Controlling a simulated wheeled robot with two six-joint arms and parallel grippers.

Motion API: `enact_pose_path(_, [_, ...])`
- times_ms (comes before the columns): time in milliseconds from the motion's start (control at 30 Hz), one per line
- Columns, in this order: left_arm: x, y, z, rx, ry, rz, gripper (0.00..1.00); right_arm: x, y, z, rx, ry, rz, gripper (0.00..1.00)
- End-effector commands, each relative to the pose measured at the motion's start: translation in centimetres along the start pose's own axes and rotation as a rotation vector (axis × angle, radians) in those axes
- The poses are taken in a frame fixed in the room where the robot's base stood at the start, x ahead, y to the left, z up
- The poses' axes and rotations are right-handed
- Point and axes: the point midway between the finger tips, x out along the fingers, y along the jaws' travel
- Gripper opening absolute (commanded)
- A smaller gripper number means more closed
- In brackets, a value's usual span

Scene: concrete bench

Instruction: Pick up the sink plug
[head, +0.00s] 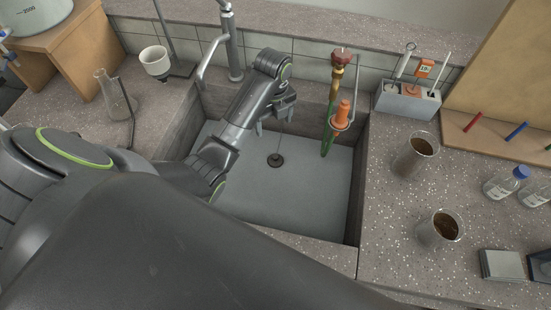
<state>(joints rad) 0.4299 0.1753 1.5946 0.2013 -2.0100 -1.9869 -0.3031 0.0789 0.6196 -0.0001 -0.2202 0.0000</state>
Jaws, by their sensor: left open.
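The sink plug (275,160) is a small dark disc on the pale floor of the sink (300,197), left of the basin's middle. A thin line, like a chain or rod, rises from it toward my left gripper. My left gripper (275,127) is inside the sink opening, above and just behind the plug in the picture. Its fingers are apart, and it does not appear to hold the plug. I cannot tell whether it touches the thin line. My right gripper is not in view.
A tap (233,45) stands behind the sink. A red, green and orange fitting (333,105) hangs at the sink's back right. Brown-filled beakers (415,155) stand on the right counter. A flask (115,97) stands on the left. The sink's front right is clear.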

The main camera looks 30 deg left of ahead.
Motion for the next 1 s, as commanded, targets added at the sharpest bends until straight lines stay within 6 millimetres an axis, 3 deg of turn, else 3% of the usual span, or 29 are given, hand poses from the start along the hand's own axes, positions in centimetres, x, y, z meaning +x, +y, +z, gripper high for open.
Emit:
enact_pose_path(33, [1.0,0.0,0.0,0.0,0.0,0.0,0.75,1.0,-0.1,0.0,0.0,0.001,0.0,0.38])
enact_pose_path(167, [1.6,0.0,0.0,0.0,0.0,0.0,0.75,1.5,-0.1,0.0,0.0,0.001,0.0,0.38])
enact_pose_path(333, [4.2,0.0,0.0,-0.001,0.001,0.002,0.75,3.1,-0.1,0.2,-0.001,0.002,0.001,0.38])
enact_pose_path(700, [11.5,0.0,-0.1,-0.001,0.003,0.003,0.75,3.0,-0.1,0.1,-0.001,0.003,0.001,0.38])
enact_pose_path(1000, [13.8,-0.1,-0.1,0.0,0.001,0.001,0.75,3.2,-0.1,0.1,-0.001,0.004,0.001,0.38])
